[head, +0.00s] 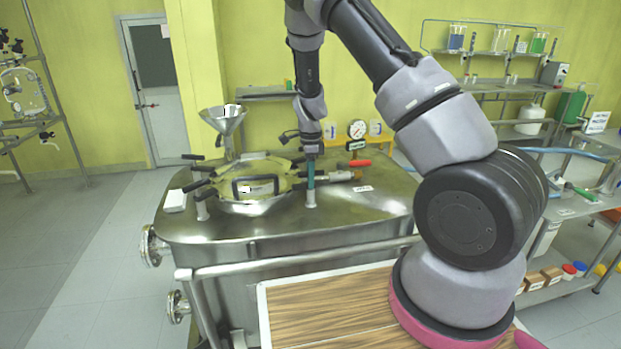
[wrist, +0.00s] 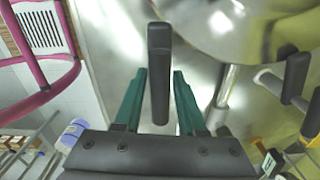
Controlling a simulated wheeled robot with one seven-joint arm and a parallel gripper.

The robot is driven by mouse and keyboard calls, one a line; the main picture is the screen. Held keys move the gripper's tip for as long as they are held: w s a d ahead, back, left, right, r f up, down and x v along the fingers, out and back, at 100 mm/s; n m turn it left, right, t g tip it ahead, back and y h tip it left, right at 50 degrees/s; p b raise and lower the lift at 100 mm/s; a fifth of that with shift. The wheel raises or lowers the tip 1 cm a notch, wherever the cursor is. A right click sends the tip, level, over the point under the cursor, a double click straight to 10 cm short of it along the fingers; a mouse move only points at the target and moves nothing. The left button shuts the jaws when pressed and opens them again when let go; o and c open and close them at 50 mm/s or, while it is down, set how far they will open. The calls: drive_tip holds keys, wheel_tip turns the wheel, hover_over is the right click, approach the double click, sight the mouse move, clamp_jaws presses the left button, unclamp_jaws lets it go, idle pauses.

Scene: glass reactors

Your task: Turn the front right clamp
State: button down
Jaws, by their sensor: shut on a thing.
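In the head view my gripper (head: 310,174) points down at the front right of the round hatch lid (head: 262,185) on the steel reactor. Its teal fingers stand over the front right clamp, whose metal post (head: 311,200) shows below them. In the wrist view the clamp's black handle (wrist: 159,75) lies between the two fingers of my gripper (wrist: 160,82), which is shut on it. In the head view the fingers hide most of this handle. The front left clamp (head: 202,209) has a black handle (head: 196,185) pointing to the left.
A steel funnel (head: 223,122) stands behind the lid at the left. A pressure gauge (head: 357,129) and a red-handled valve (head: 360,163) are close to my gripper on the right. A white box (head: 175,201) sits at the reactor top's left edge. A rail (head: 300,262) runs along the front.

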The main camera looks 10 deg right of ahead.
drive_tip(key=m, duration=0.4)
drive_tip(key=shift+m, duration=1.8)
drive_tip(key=shift+m, duration=0.3)
drive_tip(key=c, duration=0.7)
unclamp_jaws()
wheel_tip(320, 180, up, 10)
drive_tip(key=shift+r, duration=0.4)
